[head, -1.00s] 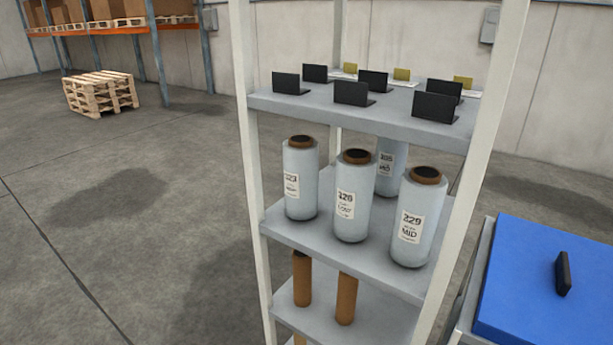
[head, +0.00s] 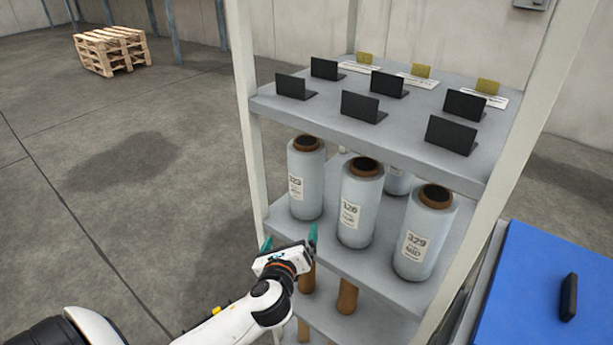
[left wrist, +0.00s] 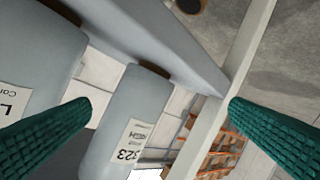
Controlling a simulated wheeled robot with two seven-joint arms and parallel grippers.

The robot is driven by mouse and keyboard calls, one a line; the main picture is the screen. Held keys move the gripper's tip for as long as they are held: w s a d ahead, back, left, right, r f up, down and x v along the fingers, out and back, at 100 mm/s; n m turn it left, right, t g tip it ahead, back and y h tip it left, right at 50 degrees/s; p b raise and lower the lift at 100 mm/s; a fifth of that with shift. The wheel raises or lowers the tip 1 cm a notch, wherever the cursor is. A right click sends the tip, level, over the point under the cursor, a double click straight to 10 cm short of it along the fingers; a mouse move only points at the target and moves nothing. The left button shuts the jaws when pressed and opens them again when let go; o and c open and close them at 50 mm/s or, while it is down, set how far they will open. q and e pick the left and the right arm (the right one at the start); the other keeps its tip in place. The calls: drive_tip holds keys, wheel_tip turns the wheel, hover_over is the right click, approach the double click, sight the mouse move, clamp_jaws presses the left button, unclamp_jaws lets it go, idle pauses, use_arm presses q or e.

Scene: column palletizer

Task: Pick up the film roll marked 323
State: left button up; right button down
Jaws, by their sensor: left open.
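The film roll marked 323 (head: 306,172) stands upright at the left end of the rack's middle shelf in the head view. It is pale grey-blue with a brown core and a white label. In the left wrist view the roll (left wrist: 125,115) lies between my finger lines, and its label reads 323. My left gripper (head: 289,241) is open and empty, in front of the shelf's left front edge and just below the roll's base. In the left wrist view its teal fingers (left wrist: 162,103) are spread wide. My right gripper is not in view.
Roll 326 (head: 358,208) stands close to the right, then roll 329 (head: 423,240); another roll (head: 398,181) is behind. The upper shelf (head: 410,120) with black card holders hangs above. A white rack post (head: 247,130) stands left. A blue-topped surface (head: 530,290) is at right.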

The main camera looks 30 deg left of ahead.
sight(302, 191)
use_arm(q)
drive_tip(key=w+a+r+m+t, duration=0.1)
drive_tip(key=w+r+m, duration=0.1)
drive_tip(key=w+r+m+t+p, duration=0.1)
drive_tip(key=w+r+m, duration=0.1)
drive_tip(key=w, duration=0.1)
drive_tip(key=w+a+r+m, duration=0.1)
drive_tip(key=w+r+m, duration=0.1)
drive_tip(key=w, duration=0.1)
drive_tip(key=shift+w+a+r+t+p, duration=0.1)
drive_tip(key=shift+w+a+t+p, duration=0.1)
drive_tip(key=shift+a+t+p, duration=0.15)
drive_tip(key=p+x, duration=0.1)
drive_tip(key=x, duration=0.4)
drive_tip(key=shift+w, duration=0.4)
drive_tip(key=shift+s, duration=0.1)
drive_tip(key=shift+c, duration=0.9)
drive_tip(key=c, duration=1.5)
drive_tip(key=shift+c, duration=0.5)
drive_tip(key=shift+r, duration=0.1)
